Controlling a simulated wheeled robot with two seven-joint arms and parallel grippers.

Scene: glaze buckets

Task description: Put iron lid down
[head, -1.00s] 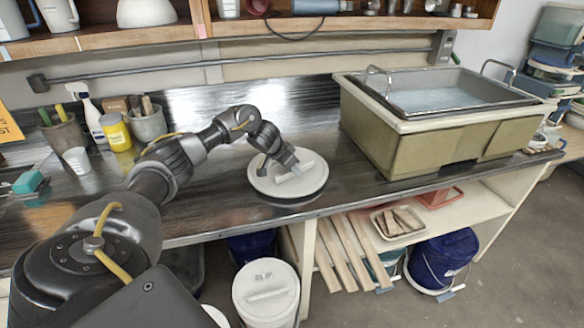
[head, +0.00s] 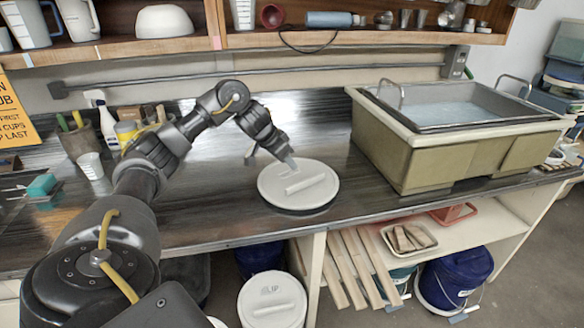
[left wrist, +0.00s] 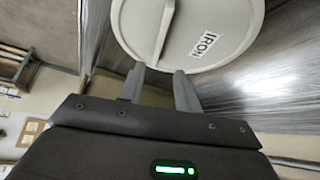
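The iron lid (head: 322,195) is a round white disc with a raised bar handle. It lies flat on the dark counter near the front edge, with a dark rim or shadow below it. The left wrist view shows the lid (left wrist: 225,22) with its "IRON" label and handle. My left gripper (head: 271,160) is just behind and left of the lid, its fingers apart and empty. In the left wrist view the fingers (left wrist: 160,87) stand clear of the handle, near the lid's edge. My right gripper is not in view.
A large sink tub (head: 455,130) stands right of the lid. Cups and bottles (head: 130,133) stand at the back left. A white lidded bucket (head: 272,303) and blue buckets (head: 455,277) are below the counter. The counter (head: 225,215) left of the lid is clear.

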